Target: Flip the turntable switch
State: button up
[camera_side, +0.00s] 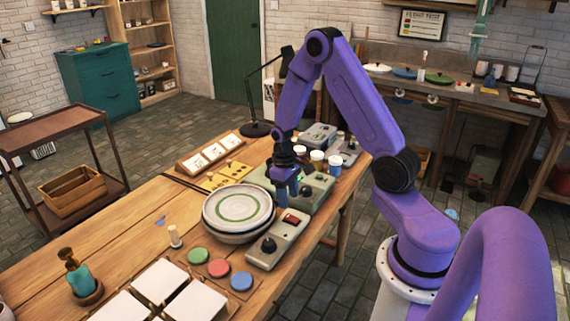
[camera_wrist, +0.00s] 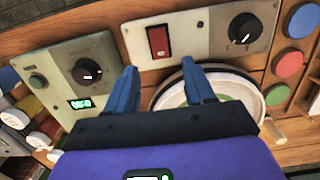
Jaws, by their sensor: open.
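The turntable switch is a red rocker on a pale grey control box (camera_side: 283,238). In the wrist view the red switch (camera_wrist: 159,41) shows clearly, with a black knob (camera_wrist: 243,28) to its right on the same box. The turntable carries a white plate with a green ring (camera_side: 238,207); in the wrist view its rim (camera_wrist: 160,97) is partly hidden behind my gripper. My gripper (camera_side: 293,196) points down just behind the switch in the side view. In the wrist view its two blue fingers (camera_wrist: 160,69) are apart and empty, with the switch beyond and between their tips; contact cannot be told.
A grey-green box (camera_wrist: 62,76) with a knob and lit display stands left of the switch box in the wrist view. Paint jars (camera_side: 317,158) stand behind. Green, red (camera_side: 219,268) and blue discs and white tiles (camera_side: 160,279) lie in front. The table's left part is mostly clear.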

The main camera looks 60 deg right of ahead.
notch_tip(320, 180, up, 11)
jog(key=w, duration=0.1)
dwell(0.3)
jog(key=shift+r, duration=0.1)
jog(key=s+a+r+n, duration=0.2)
jog(key=s+a+n, duration=0.15)
jog(key=a, duration=0.45)
jog(key=s+a+r+n, duration=0.2)
jog(key=s+a, duration=0.2)
jog(key=a, duration=0.3)
jog(key=s+a+r+n, duration=0.1)
jog(key=s+a+n, duration=0.2)
jog(key=s, duration=0.5)
jog(key=s+a+r+n+t, duration=0.1)
jog(key=s+n, duration=0.3)
jog(key=s, duration=0.4)
jog(key=shift+s+a+r, duration=0.2)
jog(key=shift+a+r, duration=0.05)
jog(key=shift+a, duration=0.65)
